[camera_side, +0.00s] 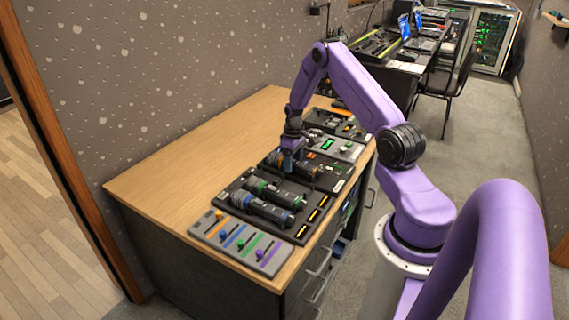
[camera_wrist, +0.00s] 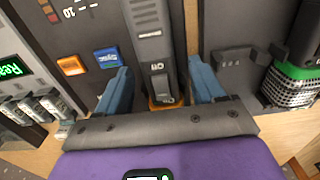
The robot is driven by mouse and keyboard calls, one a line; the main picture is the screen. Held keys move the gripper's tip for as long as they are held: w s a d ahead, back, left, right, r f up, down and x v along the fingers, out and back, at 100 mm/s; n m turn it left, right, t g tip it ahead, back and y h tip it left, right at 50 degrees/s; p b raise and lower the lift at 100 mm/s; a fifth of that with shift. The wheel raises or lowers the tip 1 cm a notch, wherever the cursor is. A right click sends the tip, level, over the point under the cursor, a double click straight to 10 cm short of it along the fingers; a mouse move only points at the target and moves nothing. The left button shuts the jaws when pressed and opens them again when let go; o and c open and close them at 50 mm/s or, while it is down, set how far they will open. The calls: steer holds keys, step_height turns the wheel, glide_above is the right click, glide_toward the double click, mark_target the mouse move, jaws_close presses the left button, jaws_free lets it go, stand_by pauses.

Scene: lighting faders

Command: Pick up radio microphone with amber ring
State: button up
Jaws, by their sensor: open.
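The radio microphone with the amber ring (camera_wrist: 153,45) is dark grey and runs down the middle of the wrist view, its amber ring partly hidden by my gripper's palm. In the side view it lies in a dark tray, partly hidden by my gripper (camera_side: 291,158). My gripper is open, and its two blue fingers (camera_wrist: 159,72) stand on either side of the microphone's body, with a gap visible on each side.
A microphone with a green ring (camera_side: 277,192) and one with a blue ring (camera_side: 263,209) lie in the neighbouring tray. A fader panel (camera_side: 240,242) sits at the desk's near end. Lit buttons (camera_wrist: 72,66) lie left of the fingers. The desk's left part (camera_side: 195,160) is clear.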

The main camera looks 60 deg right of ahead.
steer(key=shift+f, duration=0.7)
steer(key=shift+c, duration=0.3)
jaws_close()
steer(key=shift+r, duration=0.1)
